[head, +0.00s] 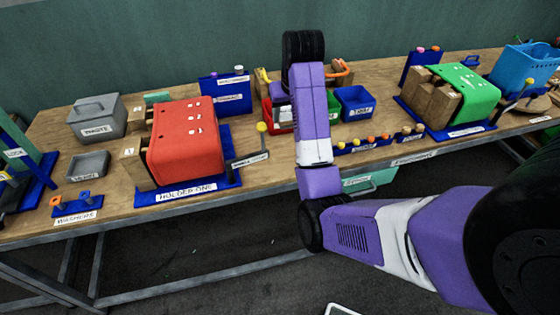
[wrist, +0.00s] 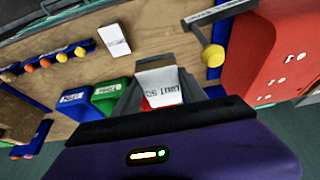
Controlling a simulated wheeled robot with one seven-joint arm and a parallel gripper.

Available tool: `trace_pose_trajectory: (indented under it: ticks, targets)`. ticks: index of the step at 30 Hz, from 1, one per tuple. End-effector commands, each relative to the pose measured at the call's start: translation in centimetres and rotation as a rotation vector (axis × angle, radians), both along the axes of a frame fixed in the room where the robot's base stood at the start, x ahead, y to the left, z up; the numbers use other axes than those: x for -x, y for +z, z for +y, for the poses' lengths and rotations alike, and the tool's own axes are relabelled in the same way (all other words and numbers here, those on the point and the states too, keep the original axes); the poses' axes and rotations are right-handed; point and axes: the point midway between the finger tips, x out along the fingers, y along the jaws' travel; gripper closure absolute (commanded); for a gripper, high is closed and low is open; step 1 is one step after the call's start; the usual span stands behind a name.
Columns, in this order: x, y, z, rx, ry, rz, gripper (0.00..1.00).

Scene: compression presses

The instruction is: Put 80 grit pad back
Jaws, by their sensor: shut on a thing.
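The pad's white label, seen upside down, appears to read 80 GRIT. Behind the pad a bit of the red bin shows; the green bin (wrist: 111,94) and blue bin (wrist: 76,101) stand beside it to the left. I cannot tell whether the pad touches the red bin.
The red holder (head: 186,140) stands left of my arm, with a yellow-knobbed lever (head: 262,129) near it. The green holder (head: 468,95) is at the right. A grey waste box (head: 97,117) stands at far left.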

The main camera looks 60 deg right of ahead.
Motion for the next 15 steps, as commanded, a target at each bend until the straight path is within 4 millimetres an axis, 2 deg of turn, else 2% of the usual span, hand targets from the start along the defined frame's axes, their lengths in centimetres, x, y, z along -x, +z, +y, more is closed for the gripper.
trace_pose_trajectory:
  ticks: [1, 5, 15]
  targets:
    - [0.1, -1.7, 0.0, 0.0, -0.001, 0.001, 0.89]
    - [0.1, -3.6, 0.1, -0.004, 0.001, 0.005, 0.89]
    - [0.1, -11.3, 0.1, -0.004, 0.001, 0.004, 0.89]
